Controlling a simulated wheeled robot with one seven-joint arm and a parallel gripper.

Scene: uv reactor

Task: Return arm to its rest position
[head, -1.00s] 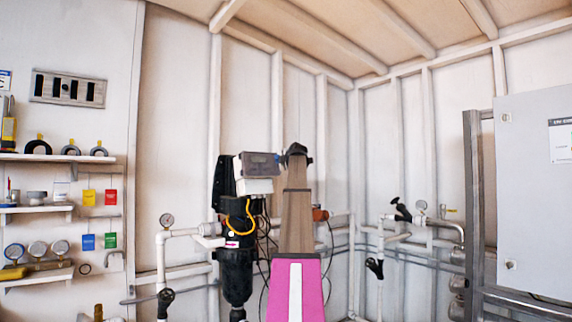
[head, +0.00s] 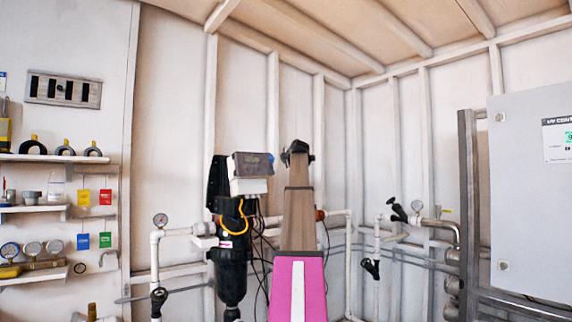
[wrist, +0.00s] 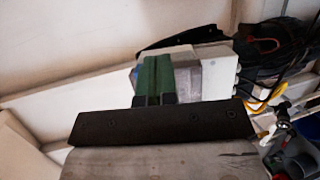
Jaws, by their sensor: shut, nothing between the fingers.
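My arm (head: 298,215) rises upright in the middle of the head view, with a pink and white lower part, a brown tapering link and a dark top. The gripper itself cannot be made out clearly there. In the wrist view, my gripper (wrist: 155,75) shows as green fingers close together beyond a dark bar. It is shut and holds nothing. A grey and white box (wrist: 195,72) appears behind the fingers in that view; the gap between them cannot be judged.
A black filter housing (head: 231,268) with a grey-topped box (head: 252,165) stands just left of my arm. Shelves (head: 55,158) with gauges and tags line the left wall. A grey cabinet (head: 530,220) stands at the right, with pipes (head: 377,260) between it and my arm.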

